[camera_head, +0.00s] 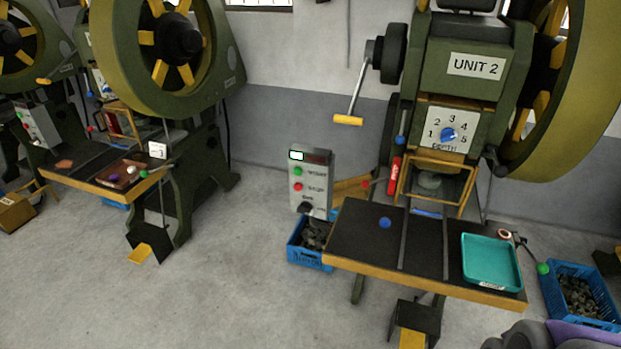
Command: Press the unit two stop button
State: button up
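The unit two press (470,85) stands at the right, marked by a white "UNIT 2" label (475,66). A grey control box (322,191) stands just left of its table. On the box, the red stop button (298,187) sits below a green start button (298,171). A dark knob (305,208) is lower down, and a small lit display (297,155) is at the top. The stop button is unobstructed in this view. My gripper is not in view; rounded grey and purple shapes at the bottom right edge may be part of my arm.
The press table (350,225) holds a teal tray (490,236) and a blue ball (385,223). A blue crate (297,253) of dark pieces sits below the box; another blue crate (560,310) is at the right. Another press (190,80) stands left. Open floor (240,290) lies in front.

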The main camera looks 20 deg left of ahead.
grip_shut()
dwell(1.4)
